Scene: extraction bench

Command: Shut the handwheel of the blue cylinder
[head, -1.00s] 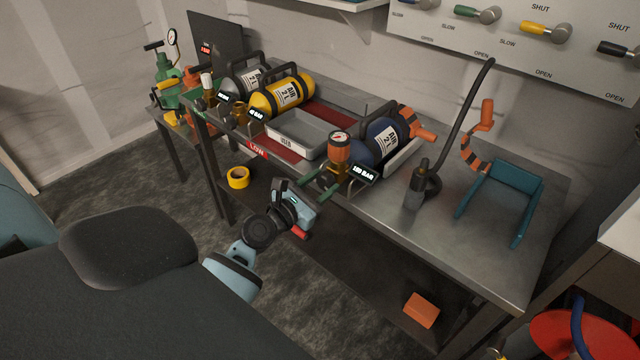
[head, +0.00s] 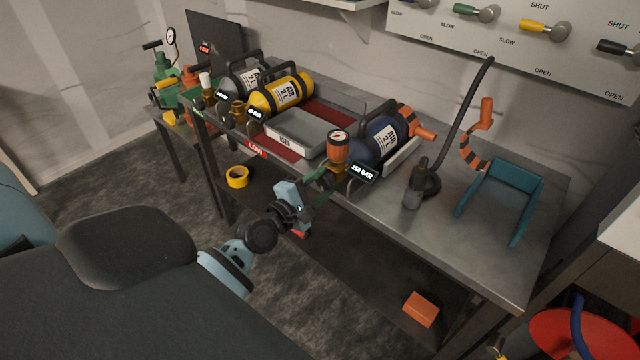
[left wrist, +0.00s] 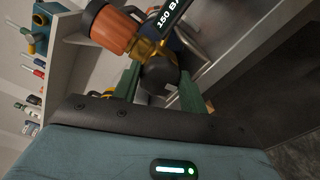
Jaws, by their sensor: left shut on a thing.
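The blue cylinder (head: 375,142) lies on the bench, its valve end facing me. Its brass valve carries an orange-capped gauge (head: 338,148) and a small "150 BAR" display (head: 362,172). The gauge's orange body also shows in the left wrist view (left wrist: 112,30). The black handwheel (left wrist: 158,74) sits on the brass valve body, between the green fingers of my left gripper (left wrist: 160,86). My left gripper (head: 322,184) is shut on it, reaching in from the left at the bench's front edge. The handwheel is mostly hidden in the head view. My right gripper is out of view.
A grey tray (head: 296,134) stands left of the blue cylinder, with a yellow cylinder (head: 282,94) beyond. A black hose tool (head: 416,186) and a teal stand (head: 508,180) are to the right. The bench's front right is clear.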

